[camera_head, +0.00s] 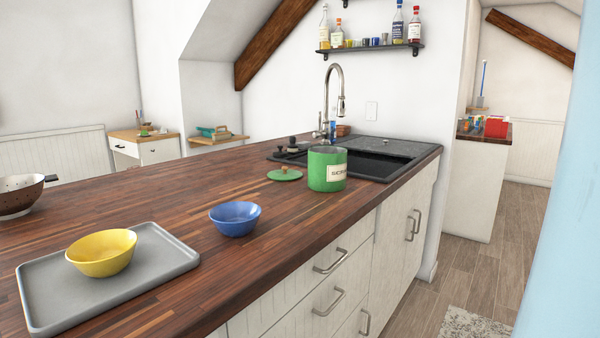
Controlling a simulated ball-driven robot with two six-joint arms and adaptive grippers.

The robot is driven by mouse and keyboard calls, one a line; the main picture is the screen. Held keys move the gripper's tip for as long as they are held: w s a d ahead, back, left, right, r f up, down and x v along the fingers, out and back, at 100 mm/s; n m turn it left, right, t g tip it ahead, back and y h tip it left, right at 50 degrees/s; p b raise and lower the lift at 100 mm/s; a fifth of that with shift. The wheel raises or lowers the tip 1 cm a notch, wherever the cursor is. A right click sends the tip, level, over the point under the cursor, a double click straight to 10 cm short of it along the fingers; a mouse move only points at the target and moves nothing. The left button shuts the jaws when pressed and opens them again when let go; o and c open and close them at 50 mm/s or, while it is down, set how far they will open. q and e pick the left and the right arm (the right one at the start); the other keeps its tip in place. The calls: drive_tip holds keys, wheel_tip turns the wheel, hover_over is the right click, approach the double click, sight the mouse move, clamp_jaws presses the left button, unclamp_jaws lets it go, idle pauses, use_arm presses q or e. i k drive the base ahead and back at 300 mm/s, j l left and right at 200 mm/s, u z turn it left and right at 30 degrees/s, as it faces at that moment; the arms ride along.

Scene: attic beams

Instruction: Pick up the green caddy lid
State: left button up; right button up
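The green caddy lid (284,175) lies flat on the wooden counter, a round disc with a small knob on top. The green caddy (327,170) stands upright just to its right, with a pale label on its front. The lid and the caddy look apart or nearly touching. Neither of my grippers shows in the head view.
A blue bowl (235,219) stands on the counter (180,212) nearer me. A yellow bowl (101,252) sits on a grey tray (160,262) at front left. A colander (20,195) is at the left edge. The black sink (372,164) and tap (333,100) are behind the caddy.

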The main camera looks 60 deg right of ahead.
sight(284, 174)
drive_tip(key=z, duration=2)
drive_tip(key=l, duration=0.15)
drive_tip(key=i+u, duration=0.05)
